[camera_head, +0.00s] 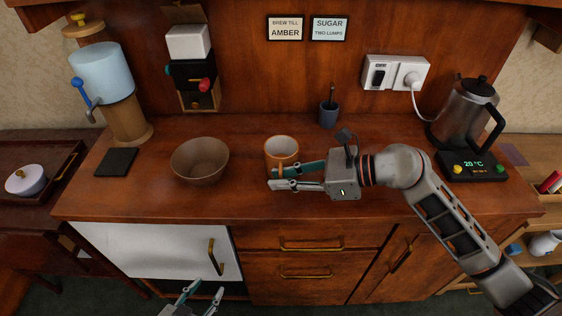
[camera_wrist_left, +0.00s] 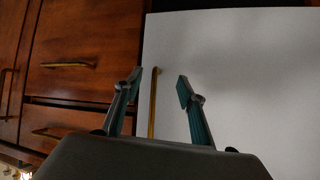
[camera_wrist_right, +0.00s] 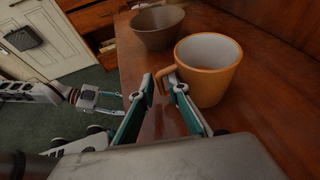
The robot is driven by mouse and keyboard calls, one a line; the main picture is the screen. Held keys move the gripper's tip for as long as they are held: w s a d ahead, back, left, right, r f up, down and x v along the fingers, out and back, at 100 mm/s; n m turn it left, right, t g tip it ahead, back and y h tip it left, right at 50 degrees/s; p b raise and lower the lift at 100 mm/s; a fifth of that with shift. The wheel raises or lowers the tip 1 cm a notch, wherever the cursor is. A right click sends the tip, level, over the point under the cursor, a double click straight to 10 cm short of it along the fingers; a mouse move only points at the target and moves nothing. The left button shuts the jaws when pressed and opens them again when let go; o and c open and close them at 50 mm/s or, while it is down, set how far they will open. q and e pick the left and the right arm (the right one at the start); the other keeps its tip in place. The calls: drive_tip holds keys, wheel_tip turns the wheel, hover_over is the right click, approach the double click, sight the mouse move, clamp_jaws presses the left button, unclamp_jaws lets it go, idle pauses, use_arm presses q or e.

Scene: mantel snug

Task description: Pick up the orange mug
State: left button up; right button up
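The orange mug (camera_head: 281,149) stands upright on the wooden counter, with a pale inside. It also shows in the right wrist view (camera_wrist_right: 208,72), with its handle towards my right gripper. My right gripper (camera_head: 273,179) reaches in from the right at the mug's front. In the right wrist view its fingertips (camera_wrist_right: 161,84) are close together on either side of the handle and appear to pinch it. The mug's base still appears to rest on the counter. My left gripper (camera_head: 208,287) is low in front of the white cabinet door, its fingers (camera_wrist_left: 158,82) apart and empty.
A brown bowl (camera_head: 199,162) stands left of the mug. A dispenser (camera_head: 105,75) stands at the left. The front counter between bowl and mug is clear.

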drive_tip(key=shift+w+a+f, duration=0.15)
drive_tip(key=shift+a+f, duration=0.05)
drive_tip(key=shift+a, duration=0.1)
use_arm(q)
drive_tip(key=shift+w+r, duration=0.3)
use_arm(e)
drive_tip(key=shift+c, duration=0.3)
clamp_jaws()
use_arm(q)
drive_tip(key=shift+s+f, duration=0.1)
drive_tip(key=shift+s, duration=0.05)
use_arm(e)
drive_tip(key=shift+r, duration=0.1)
use_arm(q)
drive_tip(key=shift+s+f, duration=0.1)
drive_tip(key=shift+f, duration=0.05)
use_arm(e)
drive_tip(key=shift+r, duration=0.1)
